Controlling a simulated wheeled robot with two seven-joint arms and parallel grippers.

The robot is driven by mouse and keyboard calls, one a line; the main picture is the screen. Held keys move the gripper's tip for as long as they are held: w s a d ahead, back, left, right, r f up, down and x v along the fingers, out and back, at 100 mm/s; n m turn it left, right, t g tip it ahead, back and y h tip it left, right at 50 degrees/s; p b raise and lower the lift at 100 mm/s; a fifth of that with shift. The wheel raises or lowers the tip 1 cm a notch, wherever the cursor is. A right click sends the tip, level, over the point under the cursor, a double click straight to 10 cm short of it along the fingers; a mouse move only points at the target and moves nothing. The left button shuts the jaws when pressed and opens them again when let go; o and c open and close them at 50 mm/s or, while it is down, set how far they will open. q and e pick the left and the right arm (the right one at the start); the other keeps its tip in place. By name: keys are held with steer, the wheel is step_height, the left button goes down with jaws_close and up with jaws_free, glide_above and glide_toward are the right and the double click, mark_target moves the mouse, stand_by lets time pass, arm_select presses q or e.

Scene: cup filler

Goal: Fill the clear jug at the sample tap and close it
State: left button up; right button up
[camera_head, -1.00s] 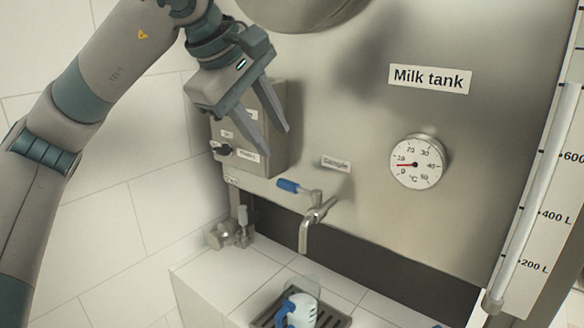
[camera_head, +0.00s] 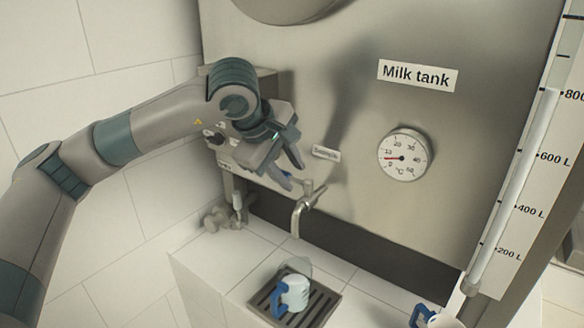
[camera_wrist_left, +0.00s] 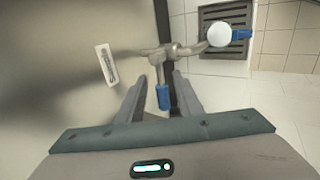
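The sample tap (camera_head: 303,208) comes out of the tank front below the "Sample" label (camera_head: 326,153). Its blue lever (camera_wrist_left: 163,97) points toward my left gripper (camera_head: 296,176). The gripper is open, with one finger on each side of the lever and a gap showing on both sides in the left wrist view. The jug (camera_head: 294,290) stands upright below the spout, with a blue handle, a clear upper part and a white lower part. From above, a white round surface shows in it. No stream is visible. My right gripper is out of view.
The jug stands on a dark drain grate (camera_head: 262,300) in the white tiled ledge (camera_head: 215,262). A second blue-handled vessel (camera_head: 421,315) is cut off at the bottom right. A dial thermometer (camera_head: 404,157) and a level gauge (camera_head: 520,165) are on the right. A grey box sits behind my gripper.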

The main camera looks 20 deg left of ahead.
arm_select(q)
steer(key=shift+x, duration=0.9)
jaws_close()
steer(key=shift+s+f+n+y+b, duration=0.1)
steer(key=shift+s+n+y+b, duration=0.15)
steer(key=shift+n+b, duration=0.3)
steer(key=shift+s+d+n+y+b, duration=0.2)
steer(key=shift+n+y+b, duration=0.55)
steer(key=shift+n+b, duration=0.5)
steer(key=shift+s, duration=0.1)
